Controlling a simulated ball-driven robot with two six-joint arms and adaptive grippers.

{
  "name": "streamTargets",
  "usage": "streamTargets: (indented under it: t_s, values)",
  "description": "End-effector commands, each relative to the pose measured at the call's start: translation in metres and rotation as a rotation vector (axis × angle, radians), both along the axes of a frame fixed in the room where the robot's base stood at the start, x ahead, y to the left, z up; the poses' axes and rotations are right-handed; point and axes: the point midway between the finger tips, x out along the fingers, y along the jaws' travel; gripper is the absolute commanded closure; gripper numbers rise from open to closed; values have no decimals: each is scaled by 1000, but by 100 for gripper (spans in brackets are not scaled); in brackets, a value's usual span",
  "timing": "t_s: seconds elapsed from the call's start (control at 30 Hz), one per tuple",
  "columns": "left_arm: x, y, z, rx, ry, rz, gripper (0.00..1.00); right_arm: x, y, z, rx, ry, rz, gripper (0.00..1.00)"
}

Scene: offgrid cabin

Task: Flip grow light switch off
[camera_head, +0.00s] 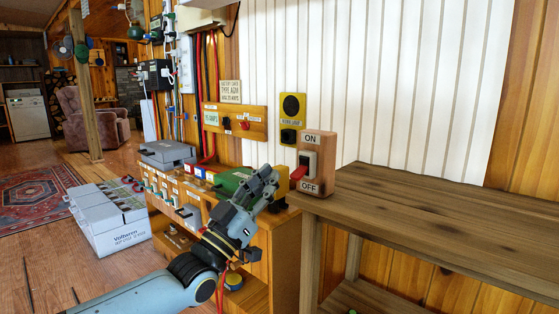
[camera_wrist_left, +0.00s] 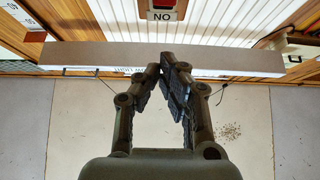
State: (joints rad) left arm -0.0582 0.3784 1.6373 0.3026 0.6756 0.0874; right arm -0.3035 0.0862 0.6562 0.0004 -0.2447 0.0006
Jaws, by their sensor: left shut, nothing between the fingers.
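The switch (camera_head: 317,163) is a reddish-brown block with a dark plate, ON lettered above and OFF below. It stands at the end of the wooden shelf. Its red lever (camera_head: 299,173) sticks out low, near the OFF side. My left gripper (camera_head: 272,179) is left of the switch in the head view, fingers closed together and empty, with a visible gap to the lever. My right gripper is not in view.
The wooden shelf (camera_head: 430,205) spreads right of the switch, its top bare. A wooden cabinet (camera_head: 272,235) with switches and a green device stands behind my left arm. A yellow outlet plate (camera_head: 291,107) is on the wall above. A grey battery box (camera_head: 108,220) sits on the floor left.

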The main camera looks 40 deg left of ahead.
Motion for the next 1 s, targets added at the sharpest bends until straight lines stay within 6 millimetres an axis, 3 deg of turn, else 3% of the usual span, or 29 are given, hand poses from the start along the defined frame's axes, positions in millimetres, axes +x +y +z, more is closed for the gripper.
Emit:
streamTargets:
  t_s: [0.1,0.3,0.9,1.0]
  values:
    - [-15,1,-14,0,2,0,100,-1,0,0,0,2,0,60]
    - [-27,2,-25,0,0,0,100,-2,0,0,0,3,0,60]
    - [-28,2,-26,0,0,0,100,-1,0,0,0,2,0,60]
    - [-35,-1,-32,-22,26,8,100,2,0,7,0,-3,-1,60]
